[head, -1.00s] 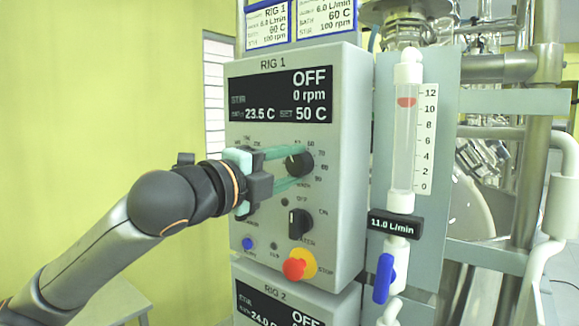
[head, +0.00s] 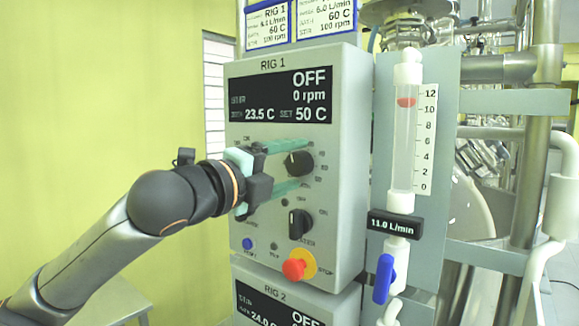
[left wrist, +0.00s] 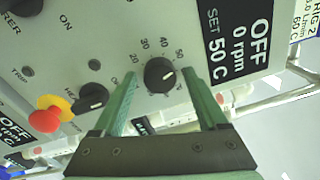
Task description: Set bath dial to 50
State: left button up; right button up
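The bath dial (head: 299,163) is a black round knob on the RIG 1 panel (head: 345,190). The display (head: 281,97) reads SET 50 C, bath 23.5 C, OFF and 0 rpm. My left gripper (head: 302,164) is open, its two green fingers at either side of the dial. In the left wrist view the dial (left wrist: 160,75) shows between the fingers of the gripper (left wrist: 161,76), with a visible gap on each side. Its white mark points toward the 50 side of the scale. My right gripper is not in view.
Below the dial are a black switch (head: 299,223), a red stop button on yellow (head: 296,268) and a small blue button (head: 247,243). A flow meter tube (head: 404,140) with a blue valve handle (head: 383,278) stands to the right. Open space lies to the left.

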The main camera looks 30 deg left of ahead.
pick_arm(q)
jog(key=shift+o, duration=0.2)
jog(key=s+a+b, duration=0.1)
jog(key=s+b, duration=0.3)
jog(key=s, duration=0.8)
jog(key=shift+s+f, duration=0.25)
jog(key=shift+a, duration=0.1)
